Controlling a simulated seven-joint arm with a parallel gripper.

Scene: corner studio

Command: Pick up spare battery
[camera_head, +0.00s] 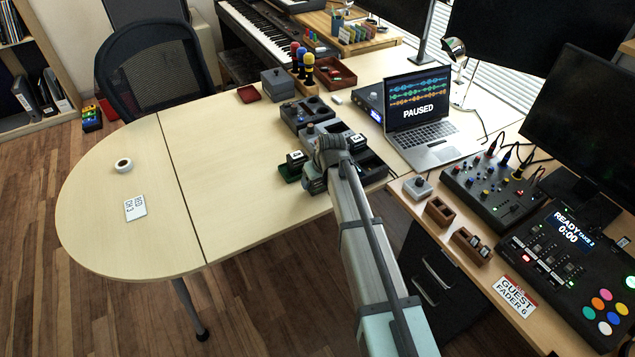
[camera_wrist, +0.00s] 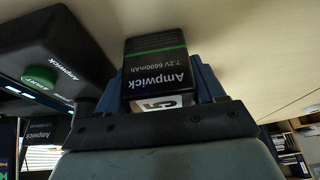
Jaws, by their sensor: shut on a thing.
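My gripper (camera_wrist: 160,88) is shut on a black Ampwick battery (camera_wrist: 157,70), with a blue jaw on each side of it. The battery has a green stripe, "7.2V 6600mAh" lettering and a white end marked with a 5. In the head view my gripper (camera_head: 326,165) is over the right part of the big table, by the charger units, and my arm hides most of what it holds. Another battery with a white numbered top (camera_head: 297,158) is just left of my gripper, by a green base. One more white-topped battery (camera_head: 356,141) is just right of it.
Dark charger units (camera_head: 304,111) stand around my gripper; one with a green button (camera_wrist: 40,78) is close at left in the wrist view. A laptop (camera_head: 420,110) is to the right. Bottles with coloured tops (camera_head: 308,72) stand behind. The table's left half (camera_head: 200,130) is mostly clear.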

